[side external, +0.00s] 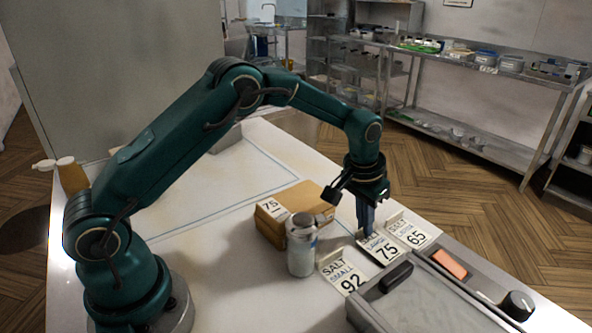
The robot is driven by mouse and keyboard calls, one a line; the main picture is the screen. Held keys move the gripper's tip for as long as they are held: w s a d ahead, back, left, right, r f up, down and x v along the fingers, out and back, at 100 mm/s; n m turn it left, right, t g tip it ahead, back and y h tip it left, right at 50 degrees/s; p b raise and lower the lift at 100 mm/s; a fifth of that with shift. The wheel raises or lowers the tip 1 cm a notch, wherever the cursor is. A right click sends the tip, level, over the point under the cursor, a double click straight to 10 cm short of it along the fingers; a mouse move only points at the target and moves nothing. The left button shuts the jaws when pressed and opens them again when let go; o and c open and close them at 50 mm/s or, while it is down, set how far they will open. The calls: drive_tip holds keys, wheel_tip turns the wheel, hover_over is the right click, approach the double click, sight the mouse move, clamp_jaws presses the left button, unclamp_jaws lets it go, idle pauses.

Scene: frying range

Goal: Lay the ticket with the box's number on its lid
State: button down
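The cardboard box (290,212) lies on the white worktop, with a label (271,207) reading 75 on its end. Three tickets lie in a row to its right: one reading SALT SMALL 92 (343,275), one reading 75 (381,249) in the middle, and one reading 65 (409,233). My gripper (366,222) points down at the far edge of the 75 ticket. Its blue fingers look close together and cover part of that edge. Whether they touch or grip the ticket cannot be told. The visible part of the lid is bare.
A shaker (302,250) with a metal top stands upright just in front of the box. A grey-lidded unit (410,300) with a black handle and a panel with a knob (518,305) fill the near right. The worktop behind the box is clear.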

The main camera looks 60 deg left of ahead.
sight(361, 238)
drive_tip(key=shift+r, duration=2.2)
drive_tip(key=shift+a, duration=0.1)
drive_tip(key=shift+n, duration=0.3)
drive_tip(key=a+r, duration=0.1)
drive_tip(key=a, duration=0.1)
drive_tip(key=s+a+r, duration=0.1)
drive_tip(key=a, duration=0.2)
drive_tip(key=s+a+r, duration=0.1)
drive_tip(key=a+r, duration=0.1)
drive_tip(key=a, duration=0.1)
drive_tip(key=shift+s, duration=0.2)
drive_tip(key=s+a+r, duration=0.1)
drive_tip(key=a, duration=0.1)
drive_tip(key=s+a+r, duration=0.1)
drive_tip(key=s+a, duration=0.1)
drive_tip(key=s+a+r, duration=0.1)
drive_tip(key=s+a, duration=0.1)
drive_tip(key=shift+a+r, duration=0.3)
drive_tip(key=shift+a, duration=0.05)
drive_tip(key=shift+s+a, duration=0.2)
drive_tip(key=shift+a, duration=0.05)
drive_tip(key=shift+f, duration=2.7)
